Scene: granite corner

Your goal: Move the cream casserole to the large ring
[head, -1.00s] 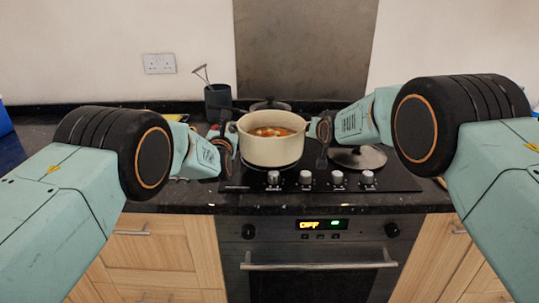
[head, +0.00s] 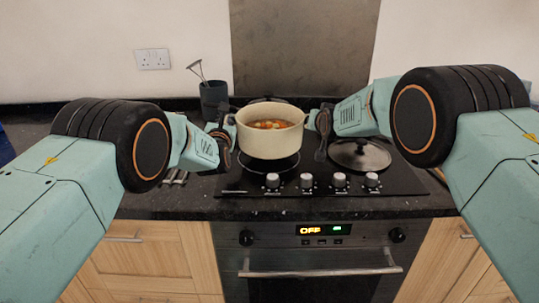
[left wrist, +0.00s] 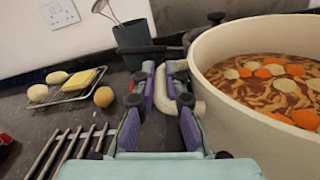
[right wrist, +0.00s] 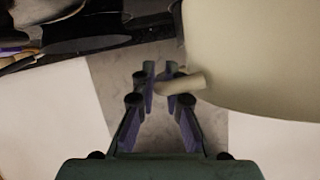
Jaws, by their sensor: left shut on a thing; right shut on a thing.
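The cream casserole (head: 270,144), with soup and orange pieces in it, is upright above the front of the black hob (head: 240,184). It also shows in the left wrist view (left wrist: 245,135) and the right wrist view (right wrist: 260,60). A round ring (head: 268,167) shows partly under it; the pot hides the rest, and I cannot tell whether this is the large ring. My left gripper (head: 227,131) is shut on the casserole's left handle (left wrist: 188,98). My right gripper (head: 317,121) is shut on its right handle (right wrist: 182,84).
A glass lid (head: 360,154) lies on the hob at the right. A dark pot of utensils (head: 214,97) stands behind at the left. A dark pan (left wrist: 215,20) is behind the casserole. Several knobs (head: 306,181) line the hob's front. A wire rack (left wrist: 75,90) holds food at the left.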

